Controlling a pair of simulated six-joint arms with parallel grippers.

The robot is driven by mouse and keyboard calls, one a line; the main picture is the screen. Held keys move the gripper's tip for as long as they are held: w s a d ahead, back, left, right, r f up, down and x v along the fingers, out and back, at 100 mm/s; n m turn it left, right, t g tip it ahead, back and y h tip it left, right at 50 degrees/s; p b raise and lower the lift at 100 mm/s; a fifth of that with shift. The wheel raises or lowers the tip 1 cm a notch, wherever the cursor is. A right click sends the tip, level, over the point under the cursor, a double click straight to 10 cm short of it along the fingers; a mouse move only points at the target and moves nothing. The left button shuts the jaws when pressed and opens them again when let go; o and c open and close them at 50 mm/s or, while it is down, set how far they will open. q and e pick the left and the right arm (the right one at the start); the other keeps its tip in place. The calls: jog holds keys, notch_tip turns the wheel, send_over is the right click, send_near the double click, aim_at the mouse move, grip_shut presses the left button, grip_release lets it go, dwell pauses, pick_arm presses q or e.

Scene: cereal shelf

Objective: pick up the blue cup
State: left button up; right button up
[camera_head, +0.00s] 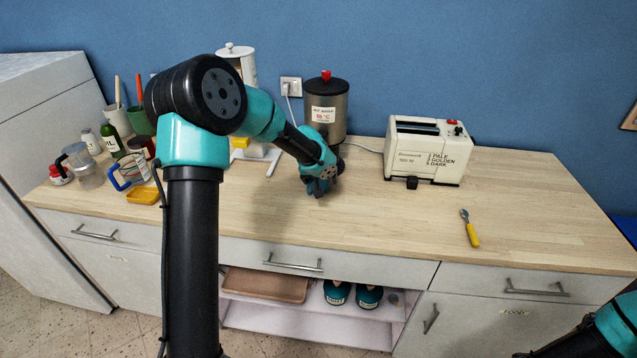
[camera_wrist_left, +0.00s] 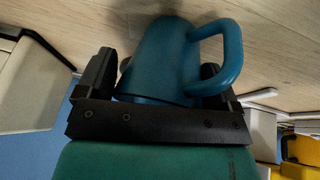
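The blue cup (camera_wrist_left: 165,60) is between the two fingers of my left gripper (camera_wrist_left: 158,75) in the left wrist view, with its handle (camera_wrist_left: 232,55) on the right beside one finger. The fingers are wide apart, with a narrow gap at the left finger, so the gripper looks open around the cup. In the head view my left gripper (camera_head: 320,184) is low over the counter's middle, in front of the water boiler. The cup there is hard to tell from the gripper. My right arm shows at the lower right; its gripper is out of view.
The water boiler (camera_head: 327,108) stands just behind the gripper. A cream toaster (camera_head: 428,150) stands to the right, with a yellow-handled utensil (camera_head: 470,228) in front of it. A glass jug (camera_head: 82,165), bottles, pots and a yellow dish (camera_head: 143,196) crowd the left. The counter front centre is bare.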

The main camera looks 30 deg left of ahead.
pick_arm(q)
jog(key=c, duration=0.8)
jog(key=shift+r, duration=0.2)
jog(key=shift+s+r, duration=0.1)
jog(key=shift+r, duration=1.55)
jog(key=shift+s+d+r, duration=0.2)
jog(key=shift+s+d, duration=1.1)
jog(key=shift+s, duration=0.95)
jog(key=shift+s+d+r, duration=0.25)
jog(key=shift+s+d, duration=1.1)
jog(key=shift+s, duration=0.95)
jog(key=shift+s+d+r, duration=0.2)
jog(key=shift+s+d, duration=1.1)
jog(key=shift+s, duration=0.95)
